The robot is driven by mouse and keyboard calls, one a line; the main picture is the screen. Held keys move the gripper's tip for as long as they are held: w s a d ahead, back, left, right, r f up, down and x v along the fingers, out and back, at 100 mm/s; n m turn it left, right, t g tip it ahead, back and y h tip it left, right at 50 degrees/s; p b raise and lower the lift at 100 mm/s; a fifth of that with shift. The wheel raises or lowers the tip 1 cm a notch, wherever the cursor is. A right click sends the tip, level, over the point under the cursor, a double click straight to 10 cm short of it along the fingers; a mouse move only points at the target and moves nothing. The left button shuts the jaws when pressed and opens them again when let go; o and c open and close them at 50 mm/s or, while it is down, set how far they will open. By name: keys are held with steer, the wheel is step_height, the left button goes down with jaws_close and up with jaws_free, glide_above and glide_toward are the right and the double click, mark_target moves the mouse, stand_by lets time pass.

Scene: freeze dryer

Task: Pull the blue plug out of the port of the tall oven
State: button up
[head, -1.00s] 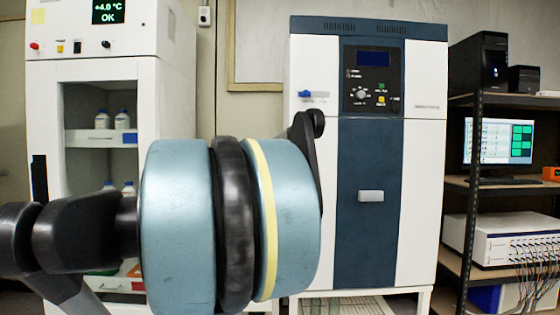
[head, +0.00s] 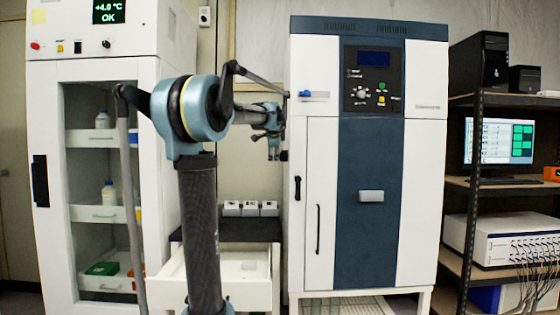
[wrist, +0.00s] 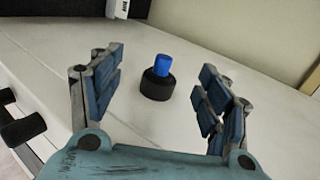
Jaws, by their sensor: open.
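The blue plug (wrist: 162,64) sits in a round black port (wrist: 157,84) on a white panel (wrist: 250,100) in the wrist view. The tall oven (head: 425,190) is white and dark blue and stands right of centre in the head view. I cannot make out the plug in its port in the head view. My gripper (head: 272,146) is beside the oven's upper left edge. In the wrist view its two blue-padded fingers are open, one on each side of the plug, with gaps and nothing held.
A white drawer unit (head: 262,290) with small white items on top stands left of the oven. A glass-door cabinet (head: 150,200) is at the left. A shelf rack (head: 465,185) with computer equipment is at the right.

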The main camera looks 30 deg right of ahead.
mark_target(280, 156)
steer(key=shift+m, duration=0.3)
steer(key=shift+d+r+x, duration=0.2)
steer(key=shift+d+x, duration=0.15)
steer(key=shift+x, duration=1.4)
steer(key=shift+d+r+x, duration=0.2)
steer(key=shift+d+x, duration=0.1)
steer(key=shift+x, duration=1.45)
steer(key=shift+d+r+x, duration=0.15)
steer(key=shift+d+x, duration=0.2)
steer(key=shift+x, duration=1.4)
steer(key=shift+s, duration=0.2)
steer(key=c, duration=1.5)
steer(key=shift+o, duration=0.2)
